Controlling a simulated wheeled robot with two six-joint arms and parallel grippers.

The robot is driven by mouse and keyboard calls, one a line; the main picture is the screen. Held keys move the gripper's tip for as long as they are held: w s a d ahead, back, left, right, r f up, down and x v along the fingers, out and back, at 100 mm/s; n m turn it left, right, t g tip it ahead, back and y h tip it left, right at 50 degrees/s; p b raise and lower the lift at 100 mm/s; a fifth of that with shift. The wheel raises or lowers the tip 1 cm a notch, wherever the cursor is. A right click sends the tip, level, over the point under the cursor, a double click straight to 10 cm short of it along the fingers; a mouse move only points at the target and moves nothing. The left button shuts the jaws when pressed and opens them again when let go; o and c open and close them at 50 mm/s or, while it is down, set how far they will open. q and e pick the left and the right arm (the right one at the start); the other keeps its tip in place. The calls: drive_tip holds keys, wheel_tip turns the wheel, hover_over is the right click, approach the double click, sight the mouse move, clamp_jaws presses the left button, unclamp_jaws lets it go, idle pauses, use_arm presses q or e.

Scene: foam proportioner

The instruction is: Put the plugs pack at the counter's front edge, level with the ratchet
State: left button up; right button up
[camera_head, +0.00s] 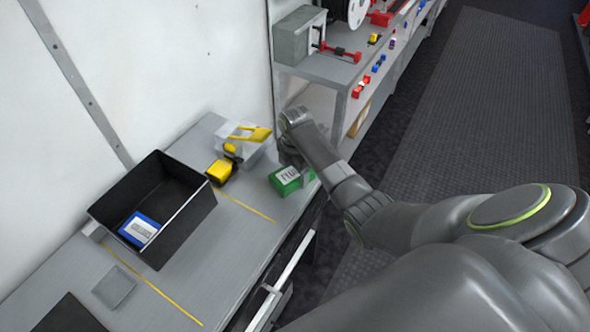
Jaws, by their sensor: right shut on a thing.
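The green pack (286,180) with a white label, which I take for the plugs pack, is at the counter's front edge. My right gripper (291,164) reaches over the counter edge and is shut on the pack's far side; its fingers are mostly hidden. Whether the pack touches the counter is hard to tell. A yellow and black item (221,171), perhaps the ratchet, lies further back on the counter (226,240), left of the pack. My left gripper is not in view.
A black bin (176,222) holds a blue pack (139,229). A clear tub (259,150) with yellow items stands behind the green pack. A grey square (114,287) lies at the near left. Yellow lines cross the counter. A shelf (318,66) with tools stands beyond.

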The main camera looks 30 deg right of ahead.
drive_tip(key=shift+f, duration=0.15)
drive_tip(key=o, duration=1.1)
drive_tip(key=shift+r+b, duration=0.65)
drive_tip(key=shift+r, duration=3.25)
